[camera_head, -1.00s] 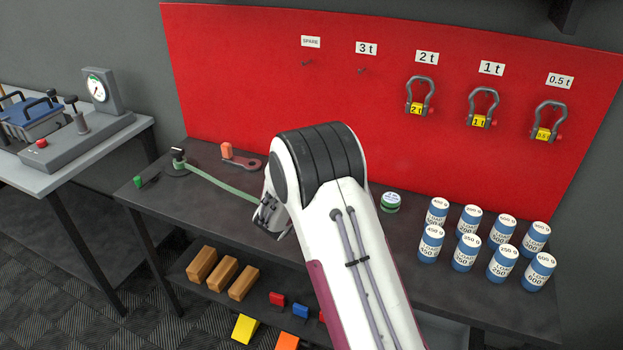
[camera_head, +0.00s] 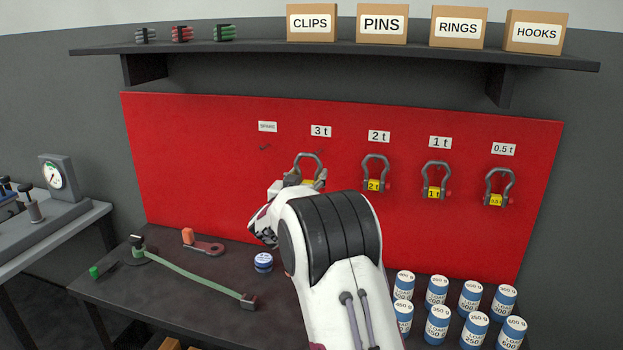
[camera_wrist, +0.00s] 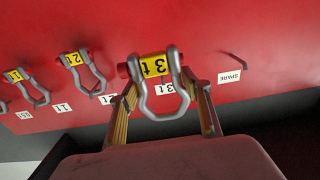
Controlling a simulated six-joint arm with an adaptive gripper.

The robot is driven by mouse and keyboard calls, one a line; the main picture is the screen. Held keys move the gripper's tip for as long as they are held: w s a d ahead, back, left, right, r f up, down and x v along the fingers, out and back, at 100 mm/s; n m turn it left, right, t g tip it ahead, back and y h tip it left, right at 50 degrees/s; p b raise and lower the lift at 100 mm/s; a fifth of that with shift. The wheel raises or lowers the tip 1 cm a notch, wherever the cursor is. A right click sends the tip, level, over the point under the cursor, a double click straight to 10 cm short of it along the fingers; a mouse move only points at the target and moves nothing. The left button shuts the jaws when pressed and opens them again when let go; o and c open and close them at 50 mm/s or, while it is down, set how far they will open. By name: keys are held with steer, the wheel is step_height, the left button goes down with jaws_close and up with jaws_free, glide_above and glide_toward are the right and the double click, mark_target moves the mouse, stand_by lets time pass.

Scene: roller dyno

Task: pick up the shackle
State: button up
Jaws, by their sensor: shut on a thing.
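The shackle tagged 3 t (camera_head: 308,165) is a grey bow with a yellow tag, upright in front of the red board under the 3 t label. In the wrist view, the shackle (camera_wrist: 160,90) appears inverted, its red pin end and tag at the top. My gripper (camera_wrist: 165,100) is shut on it, with one finger on each side of the bow. In the head view my arm hides most of the gripper and the lower shackle. I cannot tell whether the bow still rests on its peg.
Shackles tagged 2 t (camera_head: 375,172), 1 t (camera_head: 435,180) and 0.5 t (camera_head: 498,187) hang to the right. The spare peg (camera_head: 265,147) is empty. A shelf (camera_head: 340,50) with boxes is above. Load cans (camera_head: 437,325) and a green strap (camera_head: 190,274) are on the bench (camera_head: 190,310).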

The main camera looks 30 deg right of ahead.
steer(key=shift+w+d, duration=0.2)
stand_by(0.5)
steer(key=f+x, duration=0.1)
steer(key=x, duration=0.8)
steer(key=shift+f, duration=0.3)
stand_by(1.4)
steer(key=shift+w+d, duration=0.1)
stand_by(0.6)
steer(key=o, duration=1.3)
steer(key=shift+f, duration=0.1)
steer(key=shift+v, duration=6)
